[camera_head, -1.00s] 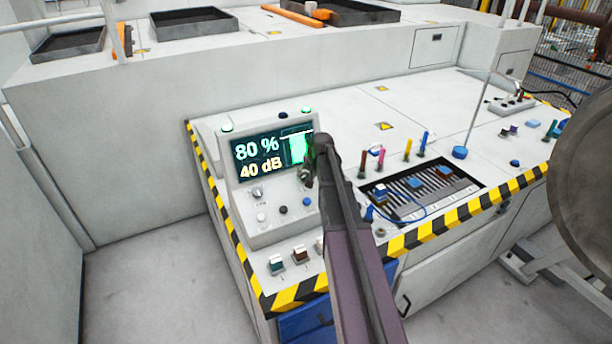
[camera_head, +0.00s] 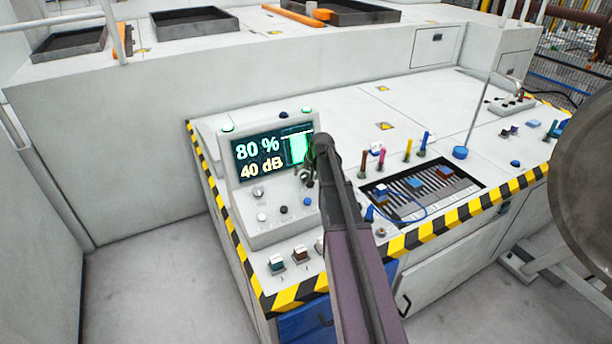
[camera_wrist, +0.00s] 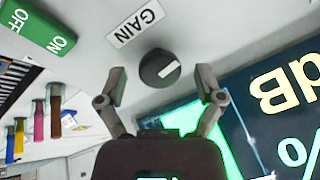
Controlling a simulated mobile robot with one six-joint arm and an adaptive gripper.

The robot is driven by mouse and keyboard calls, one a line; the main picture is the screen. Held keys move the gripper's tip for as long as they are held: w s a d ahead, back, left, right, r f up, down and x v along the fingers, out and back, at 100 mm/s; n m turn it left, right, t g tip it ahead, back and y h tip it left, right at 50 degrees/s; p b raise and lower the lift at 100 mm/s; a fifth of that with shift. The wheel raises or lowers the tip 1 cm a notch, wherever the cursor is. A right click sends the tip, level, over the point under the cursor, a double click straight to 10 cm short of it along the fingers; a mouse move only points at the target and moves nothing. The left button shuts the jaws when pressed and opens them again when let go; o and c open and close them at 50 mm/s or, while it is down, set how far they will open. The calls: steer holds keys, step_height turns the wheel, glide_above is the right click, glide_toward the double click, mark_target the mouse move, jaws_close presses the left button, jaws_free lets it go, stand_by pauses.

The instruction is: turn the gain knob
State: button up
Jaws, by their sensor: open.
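The gain knob (camera_wrist: 160,68) is a round dark grey knob with a light pointer line, below a white GAIN label (camera_wrist: 135,23) in the wrist view. My gripper (camera_wrist: 161,83) is open, with one finger on each side of the knob's near side. I cannot tell whether either finger touches it. In the head view, my arm hides the knob and most of my gripper (camera_head: 309,172). The display (camera_head: 272,154) reads 80 % and 40 dB, with a green bar at its right.
A green ON/OFF switch (camera_wrist: 38,27) is near the knob. Several coloured upright pegs (camera_head: 408,150) and a dark tray (camera_head: 468,184) lie right of the console. A large grey wheel (camera_head: 585,190) stands at the far right. Floor at the lower left is clear.

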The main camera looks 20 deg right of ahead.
steer(key=shift+n, duration=0.3)
steer(key=n, duration=0.7)
steer(key=shift+r+p, duration=0.3)
steer(key=shift+p, duration=0.25)
steer(key=a+p+v, duration=0.1)
steer(key=p+v, duration=1.1)
steer(key=v, duration=0.1)
steer(key=s+a+f+g+b, duration=0.1)
steer(key=s+a+f+b, duration=0.2)
steer(key=s+a, duration=0.3)
steer(key=s+a+f+m+g+b, duration=0.1)
steer(key=s+a+f+b, duration=0.3)
steer(key=a, duration=0.4)
steer(key=s+a+f+g+b, duration=0.2)
steer(key=s+a+f+b, duration=0.2)
steer(key=s+a, duration=0.3)
steer(key=shift+s+a+f+m+h, duration=0.4)
steer(key=shift+s+f, duration=0.25)
steer(key=shift+f, duration=0.15)
